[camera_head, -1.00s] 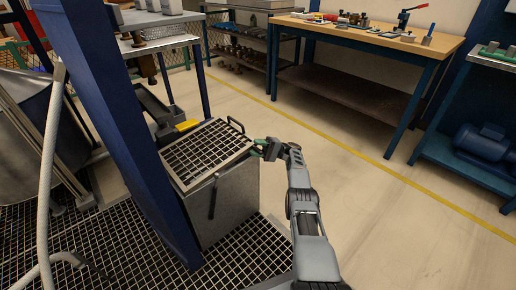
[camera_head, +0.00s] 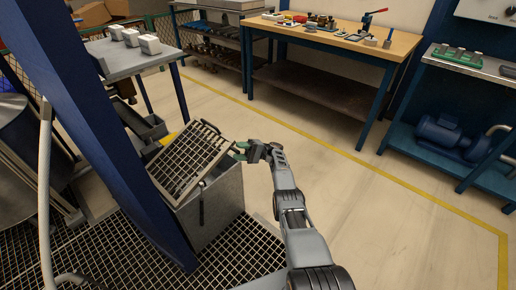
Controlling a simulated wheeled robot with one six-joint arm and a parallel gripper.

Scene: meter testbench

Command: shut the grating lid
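The grating lid (camera_head: 186,156) is a grey metal grid in a frame on top of a grey metal box (camera_head: 215,208). It is tilted, with its right side raised above the box rim and a gap beneath it. A dark bar (camera_head: 201,205) hangs on the front of the box. My blue column hides part of the left side.
A wooden workbench (camera_head: 345,52) stands at the back, with a blue shelf unit (camera_head: 408,138) at right. A grey table (camera_head: 125,60) with white blocks is at upper left. The floor right of my arm is clear. Floor grating (camera_head: 235,250) surrounds the box front.

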